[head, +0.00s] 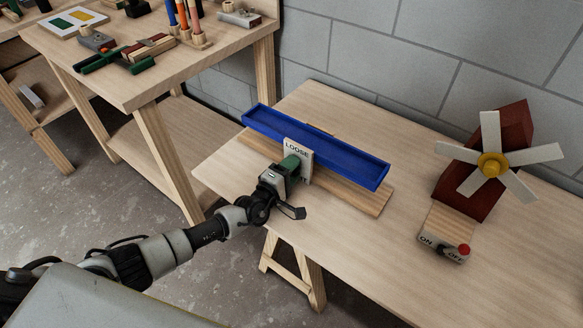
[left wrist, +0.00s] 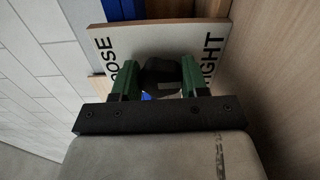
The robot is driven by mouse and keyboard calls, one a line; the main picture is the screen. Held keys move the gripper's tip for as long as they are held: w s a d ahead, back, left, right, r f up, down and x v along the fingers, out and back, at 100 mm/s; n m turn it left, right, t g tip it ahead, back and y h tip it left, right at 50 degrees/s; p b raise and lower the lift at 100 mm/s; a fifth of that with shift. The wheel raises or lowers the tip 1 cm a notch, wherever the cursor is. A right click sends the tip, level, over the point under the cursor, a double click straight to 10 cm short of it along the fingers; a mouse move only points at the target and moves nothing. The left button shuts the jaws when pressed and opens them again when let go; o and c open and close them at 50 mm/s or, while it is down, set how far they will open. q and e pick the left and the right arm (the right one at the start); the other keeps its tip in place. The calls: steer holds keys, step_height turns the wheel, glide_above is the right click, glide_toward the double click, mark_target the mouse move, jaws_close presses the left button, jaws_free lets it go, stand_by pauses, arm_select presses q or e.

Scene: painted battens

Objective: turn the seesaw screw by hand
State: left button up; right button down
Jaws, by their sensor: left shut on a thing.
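The seesaw has a blue trough-like beam (head: 340,153) on a wooden base (head: 370,200). A pale plate (head: 299,149) at its middle reads LOOSE in the head view; in the left wrist view the plate (left wrist: 210,40) shows LOOSE and TIGHT at opposite sides, partly covered. The dark screw knob (left wrist: 161,76) stands in front of the plate. My left gripper (left wrist: 157,82) is shut on the knob, its green fingers on either side of it. In the head view the left gripper (head: 292,166) reaches the plate and hides the knob. My right gripper is not in view.
A toy windmill (head: 490,165) with an ON/OFF switch box (head: 443,248) stands on the right of the same table (head: 340,225). A second workbench (head: 150,60) at the upper left holds clamps and tools. A grey block wall is behind. The table's front right is clear.

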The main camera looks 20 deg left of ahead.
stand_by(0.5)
arm_select(q)
steer(key=o, duration=0.9)
steer(key=p+v, duration=0.1)
steer(key=v, duration=1)
